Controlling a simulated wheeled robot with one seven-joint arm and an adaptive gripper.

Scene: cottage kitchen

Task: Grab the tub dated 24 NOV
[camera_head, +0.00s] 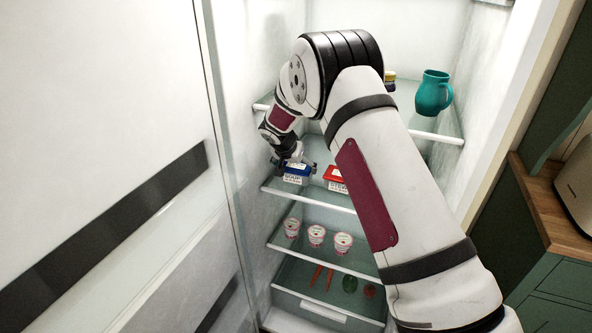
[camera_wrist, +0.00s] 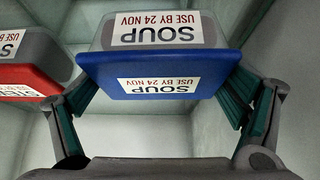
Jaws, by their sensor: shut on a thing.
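A tub with a blue lid (camera_wrist: 158,68) and labels reading SOUP, USE BY 24 NOV fills the upper middle of the wrist view, upside down in that picture. My gripper (camera_wrist: 165,92) is shut on its two sides, with the green finger pads against the blue lid's edges. In the head view my gripper (camera_head: 295,167) is at the blue-lidded tub (camera_head: 296,179), at the left of a fridge shelf. I cannot tell whether the tub is touching the shelf. A tub with a red lid (camera_wrist: 28,82) stands beside it; it also shows in the head view (camera_head: 336,174), partly behind my arm.
The glass shelf (camera_head: 318,195) holds both tubs. Several pink-and-white yogurt pots (camera_head: 316,236) stand on the shelf below, with carrots (camera_head: 316,275) lower down. A teal jug (camera_head: 433,93) stands on the upper shelf. The fridge's left wall is close to my gripper.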

